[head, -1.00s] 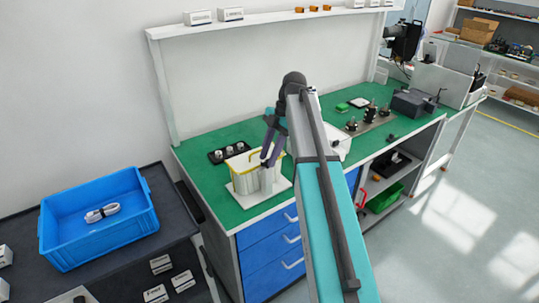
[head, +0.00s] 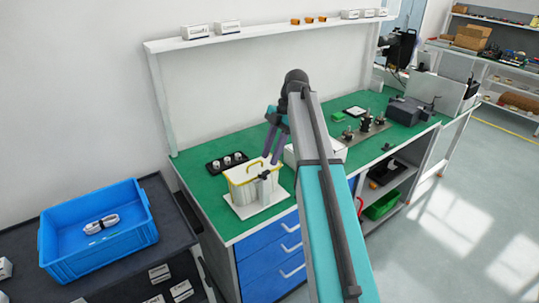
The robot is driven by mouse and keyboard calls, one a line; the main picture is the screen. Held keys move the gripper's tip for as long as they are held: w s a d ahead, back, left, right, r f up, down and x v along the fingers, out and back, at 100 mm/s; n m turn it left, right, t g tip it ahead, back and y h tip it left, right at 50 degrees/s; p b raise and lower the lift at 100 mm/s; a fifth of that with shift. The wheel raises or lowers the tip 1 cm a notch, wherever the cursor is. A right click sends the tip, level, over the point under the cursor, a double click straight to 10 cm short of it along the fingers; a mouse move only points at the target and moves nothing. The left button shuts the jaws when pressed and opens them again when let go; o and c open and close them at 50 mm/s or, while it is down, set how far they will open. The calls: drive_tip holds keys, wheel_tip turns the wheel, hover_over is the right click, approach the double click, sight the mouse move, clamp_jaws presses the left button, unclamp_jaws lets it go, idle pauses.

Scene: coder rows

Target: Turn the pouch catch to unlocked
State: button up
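A whitish box-like pouch (head: 240,191) with a yellow rim and a yellow handle stands on a white base plate (head: 248,209) on the green bench. A small dark catch (head: 264,175) sits on a grey post at its right front side. It is too small to tell which way the catch is turned. My gripper (head: 272,159) points down just above and behind the catch, apart from it. Its two purple fingers show a gap between them, with nothing seen in it.
A black tray with several small cylinders (head: 227,162) lies behind the pouch. A white box (head: 329,151) stands to the right, partly behind my arm. A blue bin (head: 98,246) sits on a dark table at left. Bare green bench lies left of the pouch.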

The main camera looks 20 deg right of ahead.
drive_tip(key=p+v, duration=0.8)
drive_tip(key=shift+r, duration=0.3)
idle(0.3)
drive_tip(key=shift+f, duration=0.1)
idle(0.6)
